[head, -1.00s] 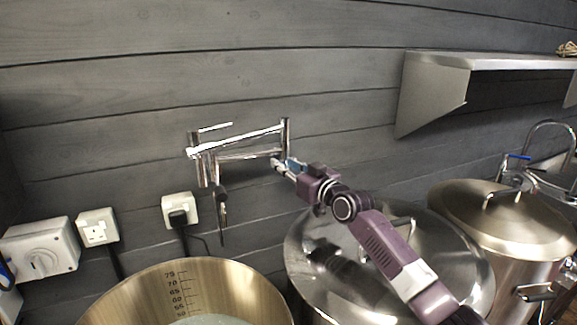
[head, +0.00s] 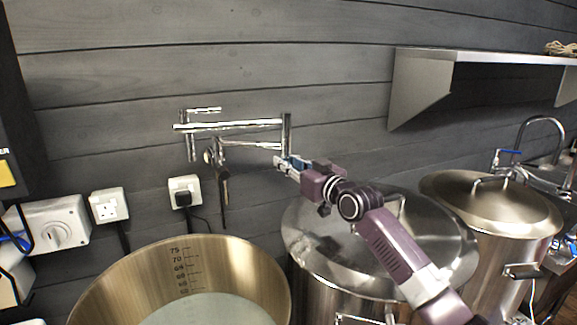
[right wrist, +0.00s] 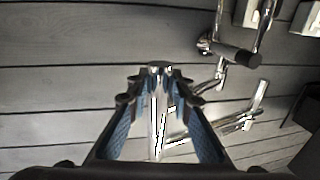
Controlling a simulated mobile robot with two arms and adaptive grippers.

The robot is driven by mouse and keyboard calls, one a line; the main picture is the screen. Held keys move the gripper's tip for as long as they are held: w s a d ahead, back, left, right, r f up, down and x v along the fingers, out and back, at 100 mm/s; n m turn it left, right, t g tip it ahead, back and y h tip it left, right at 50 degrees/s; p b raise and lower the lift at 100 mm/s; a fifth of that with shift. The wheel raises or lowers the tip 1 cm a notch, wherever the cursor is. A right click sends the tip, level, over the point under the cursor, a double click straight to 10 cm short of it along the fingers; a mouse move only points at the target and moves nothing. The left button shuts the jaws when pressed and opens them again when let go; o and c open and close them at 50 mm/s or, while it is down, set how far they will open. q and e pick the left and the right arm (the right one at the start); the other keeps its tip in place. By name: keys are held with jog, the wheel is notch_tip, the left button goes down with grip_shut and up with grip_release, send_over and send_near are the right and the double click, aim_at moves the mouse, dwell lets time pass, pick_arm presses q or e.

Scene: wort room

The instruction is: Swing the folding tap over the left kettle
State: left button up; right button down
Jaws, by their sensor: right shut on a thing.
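The chrome folding tap (head: 235,125) is fixed to the plank wall, with a dark-handled valve (head: 224,188) at its mount. Its two arms run left from an upright joint tube (head: 287,130), one above the other. The outer arm ends in a short downward spout (head: 191,148) at the left. My right gripper (head: 285,163) is shut on the lower part of the joint tube. In the right wrist view its blue-padded fingers flank the chrome tube (right wrist: 158,120). The left kettle (head: 112,288) is open and holds pale liquid; the spout appears above its back side, exact depth unclear. My left gripper is out of view.
A lidded middle kettle (head: 440,235) stands below my right arm, and another lidded kettle (head: 535,215) is farther right. A steel shelf (head: 490,55) is at the upper right. Sockets (head: 109,205) and a plug (head: 183,195) are on the wall left of the tap.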

jog(key=shift+s+a+f, duration=0.25)
jog(key=shift+s+a, duration=0.05)
jog(key=shift+a, duration=0.1)
jog(key=c, duration=2)
grip_release()
jog(key=shift+o, duration=1.4)
jog(key=shift+a+r, duration=0.2)
jog(key=shift+a, duration=0.05)
jog(key=shift+d, duration=0.25)
jog(key=v, duration=1.1)
jog(key=shift+s, duration=0.4)
